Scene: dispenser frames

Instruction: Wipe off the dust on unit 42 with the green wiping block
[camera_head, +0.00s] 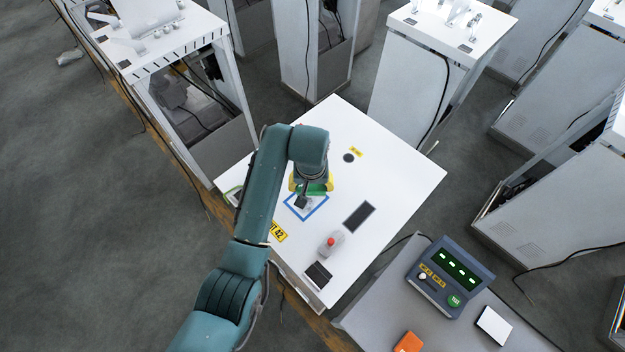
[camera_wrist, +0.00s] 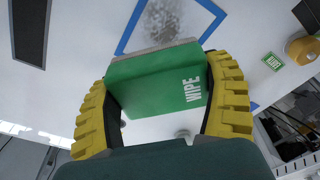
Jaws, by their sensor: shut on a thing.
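Unit 42 (camera_head: 405,185) is the white-topped cabinet in the middle of the head view, with a partly hidden yellow "42" label (camera_head: 279,233). A blue square outline (camera_head: 318,211) is marked on its top. In the wrist view, grey speckled dust (camera_wrist: 178,18) lies inside the blue outline (camera_wrist: 132,28). My gripper (camera_head: 311,185) is over the outline's far side. It is shut on the green wiping block (camera_wrist: 155,82), marked "WIPE", between its yellow fingers. The dust is just beyond the block in the wrist view. I cannot tell whether the block touches the top.
A control box (camera_head: 449,277) stands on a grey table at lower right. Other white cabinets (camera_head: 430,80) stand behind.

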